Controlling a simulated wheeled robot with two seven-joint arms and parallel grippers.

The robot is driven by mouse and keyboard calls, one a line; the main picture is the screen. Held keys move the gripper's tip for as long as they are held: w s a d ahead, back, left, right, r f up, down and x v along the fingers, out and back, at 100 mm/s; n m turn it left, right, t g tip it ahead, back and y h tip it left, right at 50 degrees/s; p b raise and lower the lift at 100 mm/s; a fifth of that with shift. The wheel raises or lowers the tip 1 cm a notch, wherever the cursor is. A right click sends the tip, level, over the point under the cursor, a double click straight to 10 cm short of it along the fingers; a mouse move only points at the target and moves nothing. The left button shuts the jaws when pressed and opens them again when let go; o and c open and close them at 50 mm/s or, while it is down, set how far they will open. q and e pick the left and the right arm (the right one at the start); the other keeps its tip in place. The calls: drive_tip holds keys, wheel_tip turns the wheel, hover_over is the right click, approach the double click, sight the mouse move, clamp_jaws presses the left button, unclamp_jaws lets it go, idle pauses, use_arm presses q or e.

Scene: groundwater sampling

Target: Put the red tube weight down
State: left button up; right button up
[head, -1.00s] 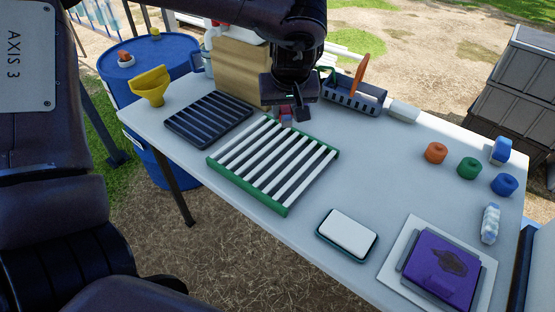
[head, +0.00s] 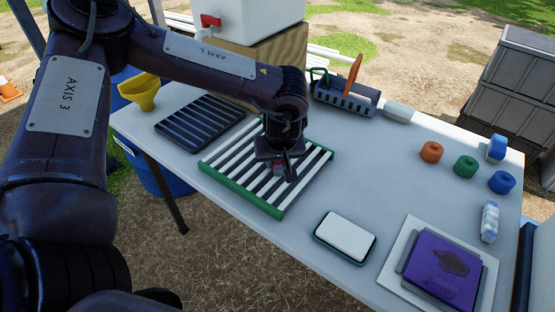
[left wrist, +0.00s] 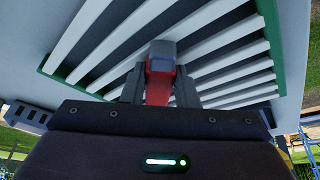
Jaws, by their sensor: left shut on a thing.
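My left gripper (head: 283,173) is over the green-framed rack with white slats (head: 240,204), near its right part. In the left wrist view the red tube weight (left wrist: 158,88) sits between the two fingers, with a grey end, in front of the white slats. I cannot tell whether the weight touches the slats. My right gripper is not in view.
A dark slatted rack (head: 200,122) lies behind the green one. A white pad in a dark tray (head: 346,237) and a purple pad (head: 442,270) are in front right. Orange (head: 431,152), green (head: 465,167) and blue (head: 501,182) round pieces stand at the right. The table's middle right is bare.

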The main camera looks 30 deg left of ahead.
use_arm(q)
drive_tip(key=shift+r, duration=0.1)
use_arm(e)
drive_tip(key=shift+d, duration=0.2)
use_arm(q)
drive_tip(key=o, duration=1.1)
drive_tip(key=shift+f, duration=0.2)
drive_tip(key=shift+c, duration=0.2)
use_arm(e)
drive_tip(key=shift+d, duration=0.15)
use_arm(q)
drive_tip(key=shift+s+d+r, duration=0.1)
drive_tip(key=shift+d+r, duration=0.05)
drive_tip(key=shift+r, duration=0.45)
drive_tip(key=v, duration=1.1)
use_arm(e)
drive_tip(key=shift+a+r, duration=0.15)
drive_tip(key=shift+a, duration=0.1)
use_arm(q)
drive_tip(key=shift+s, duration=0.15)
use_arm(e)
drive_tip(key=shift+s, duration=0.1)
